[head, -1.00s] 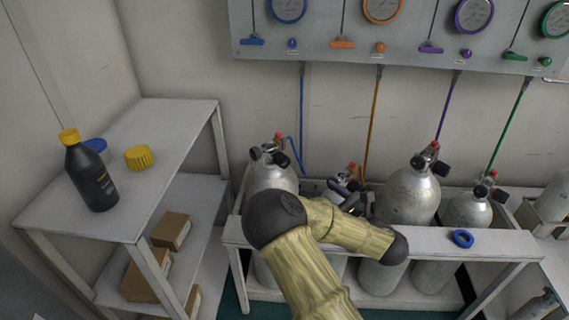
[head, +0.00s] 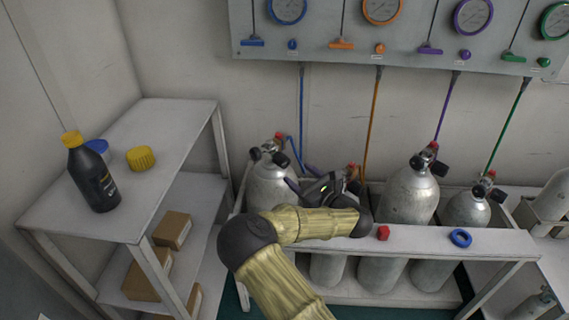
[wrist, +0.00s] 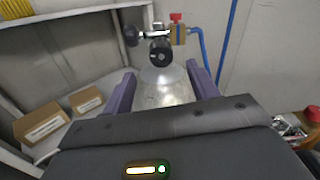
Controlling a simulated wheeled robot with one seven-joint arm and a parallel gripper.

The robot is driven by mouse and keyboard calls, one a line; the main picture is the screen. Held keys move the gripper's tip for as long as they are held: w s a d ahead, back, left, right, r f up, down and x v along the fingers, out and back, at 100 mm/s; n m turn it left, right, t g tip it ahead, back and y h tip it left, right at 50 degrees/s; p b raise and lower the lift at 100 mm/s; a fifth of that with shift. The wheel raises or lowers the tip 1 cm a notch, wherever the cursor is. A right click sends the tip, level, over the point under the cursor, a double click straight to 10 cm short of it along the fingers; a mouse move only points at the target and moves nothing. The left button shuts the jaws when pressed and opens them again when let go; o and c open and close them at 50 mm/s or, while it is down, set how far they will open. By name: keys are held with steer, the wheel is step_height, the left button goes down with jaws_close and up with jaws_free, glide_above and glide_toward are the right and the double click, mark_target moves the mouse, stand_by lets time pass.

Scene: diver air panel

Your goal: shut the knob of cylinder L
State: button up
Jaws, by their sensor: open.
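The leftmost silver cylinder (head: 268,185) stands upright in the rack, with a blue hose at its valve. No letter L is readable on it. In the wrist view this cylinder (wrist: 165,90) lies ahead, between my fingers. Its valve carries a black knob facing me (wrist: 160,52), another black knob (wrist: 131,34) at the left, and a red-topped brass fitting (wrist: 177,30) at the right. My gripper (head: 301,177), with purple fingers, is beside this cylinder's right side in the head view. In the wrist view my gripper (wrist: 160,74) is open and empty, its fingers apart from the knobs.
More cylinders (head: 408,195) stand to the right; my arm partly hides one. A red cap (head: 383,233) and a blue ring (head: 460,238) lie on the rack's front rail. A shelf table (head: 150,190) with a black bottle (head: 91,175) is left. A gauge panel (head: 400,55) hangs above.

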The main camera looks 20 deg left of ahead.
mark_target(286, 164)
steer(key=x, duration=0.8)
steer(key=shift+b, duration=0.3)
steer(key=c, duration=1)
